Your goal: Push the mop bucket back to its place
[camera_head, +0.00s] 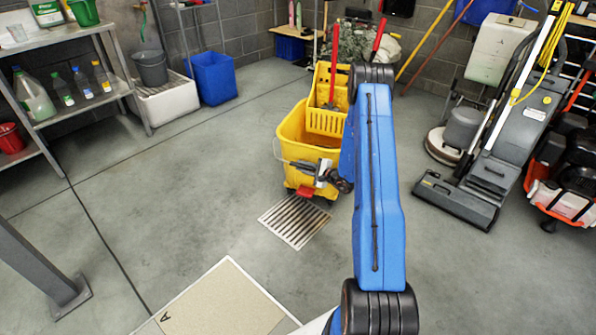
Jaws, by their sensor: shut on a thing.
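The yellow mop bucket (295,150) stands upright on the grey floor near the middle of the view, just behind a floor drain grate. A yellow wringer (325,112) with a red-gripped handle sits at its back right. A wire handle shows on its left side. My gripper (309,172) is at the bucket's near side, low down, and shut on it. Just which part is between the fingers is too small to tell. A red piece (306,192) shows just below the fingers. My blue arm hides the bucket's right side.
The metal drain grate (296,220) lies in front of the bucket. A tan pad marked A (222,303) is at the bottom. A floor machine (485,165) stands right, a blue bin (212,78) back left.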

